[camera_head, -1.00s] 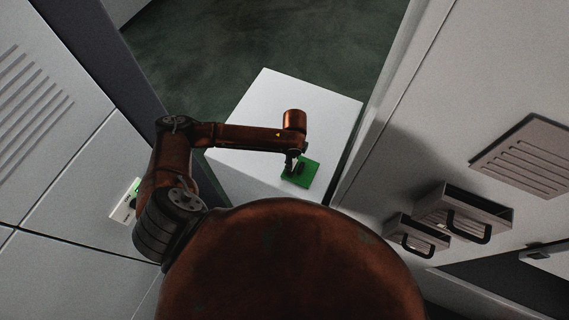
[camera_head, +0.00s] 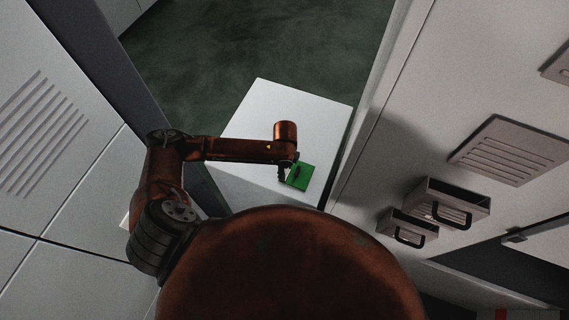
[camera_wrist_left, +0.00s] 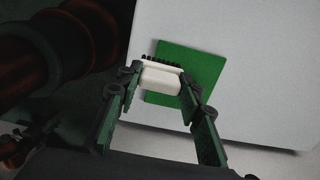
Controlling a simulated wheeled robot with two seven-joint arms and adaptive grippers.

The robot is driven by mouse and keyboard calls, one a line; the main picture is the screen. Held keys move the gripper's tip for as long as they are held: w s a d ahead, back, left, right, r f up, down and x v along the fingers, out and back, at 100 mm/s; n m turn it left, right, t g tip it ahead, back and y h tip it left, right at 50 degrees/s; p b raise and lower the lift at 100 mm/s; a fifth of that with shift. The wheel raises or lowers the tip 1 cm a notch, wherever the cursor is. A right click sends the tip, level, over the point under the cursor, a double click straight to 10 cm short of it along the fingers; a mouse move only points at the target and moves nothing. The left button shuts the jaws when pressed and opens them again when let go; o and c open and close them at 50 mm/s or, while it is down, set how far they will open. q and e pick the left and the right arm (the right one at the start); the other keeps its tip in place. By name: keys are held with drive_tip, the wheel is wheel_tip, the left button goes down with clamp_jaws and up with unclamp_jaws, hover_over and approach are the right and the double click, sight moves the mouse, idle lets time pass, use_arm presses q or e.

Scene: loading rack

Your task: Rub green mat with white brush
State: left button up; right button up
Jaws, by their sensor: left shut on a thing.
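The green mat (camera_head: 302,180) lies flat on a white table (camera_head: 300,110), close to its near edge. My left gripper (camera_head: 284,172) is at the mat's left edge in the head view. In the left wrist view, my left gripper (camera_wrist_left: 162,81) is shut on the white brush (camera_wrist_left: 160,82), one finger at each end. The brush's dark bristles (camera_wrist_left: 158,61) point away from the gripper, and it overlaps the left part of the mat (camera_wrist_left: 205,65). I cannot tell whether the bristles touch the mat. My right gripper is not in view.
A pale wall with vents (camera_head: 512,150) and small handled boxes (camera_head: 447,203) stands right of the table. Pale panels (camera_head: 60,190) stand on the left. The table's far part is bare, with dark green floor (camera_head: 240,45) beyond.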

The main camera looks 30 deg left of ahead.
use_arm(q)
drive_tip(key=shift+s+r, duration=0.1)
drive_tip(key=shift+r, duration=1.85)
